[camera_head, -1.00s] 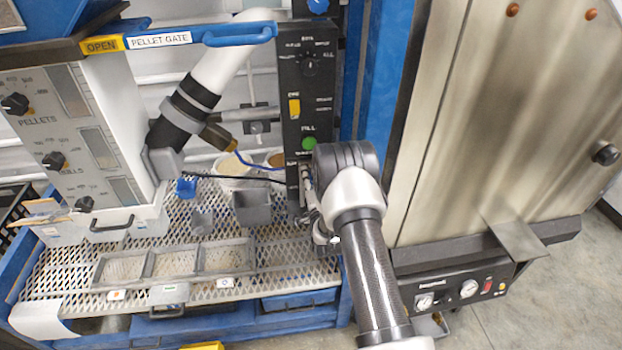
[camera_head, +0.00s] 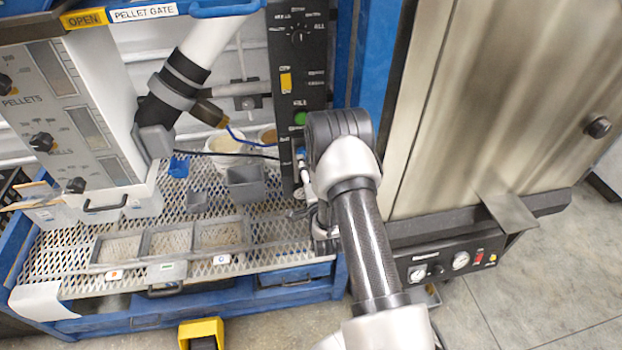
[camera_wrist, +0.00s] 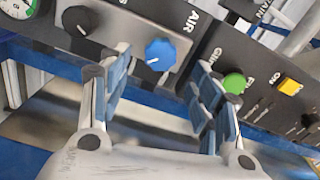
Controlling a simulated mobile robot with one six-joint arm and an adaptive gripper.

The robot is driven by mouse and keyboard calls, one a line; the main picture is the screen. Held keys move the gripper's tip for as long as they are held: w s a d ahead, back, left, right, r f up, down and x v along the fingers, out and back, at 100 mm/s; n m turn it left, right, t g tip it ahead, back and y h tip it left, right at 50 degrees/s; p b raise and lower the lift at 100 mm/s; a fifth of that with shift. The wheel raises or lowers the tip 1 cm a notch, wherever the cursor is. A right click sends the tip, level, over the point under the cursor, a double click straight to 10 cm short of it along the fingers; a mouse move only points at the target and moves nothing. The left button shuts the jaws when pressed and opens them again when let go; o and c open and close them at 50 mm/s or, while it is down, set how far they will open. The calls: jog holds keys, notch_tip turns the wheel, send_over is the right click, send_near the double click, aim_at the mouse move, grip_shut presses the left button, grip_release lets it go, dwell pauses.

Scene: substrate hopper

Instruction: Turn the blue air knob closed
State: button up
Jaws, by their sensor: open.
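The blue air knob (camera_wrist: 160,54) shows in the wrist view on a grey panel marked AIR, with a white pointer line on its face. My gripper (camera_wrist: 160,82) is open, and its two blue-padded fingers stand left and right of the knob in that view. The knob appears beyond the fingertips and between them; I cannot tell whether either finger touches it. In the head view my gripper (camera_head: 312,205) is beside the lower end of the black control panel (camera_head: 298,70), mostly hidden by my wrist. The blue knob is hidden there.
A black knob (camera_wrist: 80,20) is left of the blue knob, close to the left finger. A green button (camera_wrist: 234,83) and a yellow switch (camera_wrist: 290,86) are on the right. In the head view, a grey cup (camera_head: 246,184) and a three-part tray (camera_head: 168,242) stand on the mesh deck.

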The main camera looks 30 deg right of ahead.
jog(key=shift+v, duration=2.4)
jog(key=w+a+r+n+g+y, duration=0.25)
jog(key=w+r+n, duration=0.2)
jog(key=r, duration=0.55)
jog(key=s+a+r+n+g, duration=0.4)
jog(key=s+a+r+n, duration=0.2)
jog(key=r, duration=0.2)
jog(key=s+a+r+n+g, duration=0.2)
jog(key=s+n, duration=0.1)
jog(key=s, duration=0.7)
jog(key=s+a+r+n+g+y, duration=0.1)
jog(key=s+a+r+n+g, duration=0.1)
jog(key=s, duration=0.8)
jog(key=s+a+r+n+g+y, duration=0.1)
jog(key=s+a+r+n+g, duration=0.1)
jog(key=s, duration=0.9)
jog(key=shift+a+r+n, duration=0.25)
jog(key=shift+a+n, duration=0.45)
jog(key=shift+n, duration=0.15)
jog(key=shift+y, duration=0.25)
jog(key=shift+c, duration=0.4)
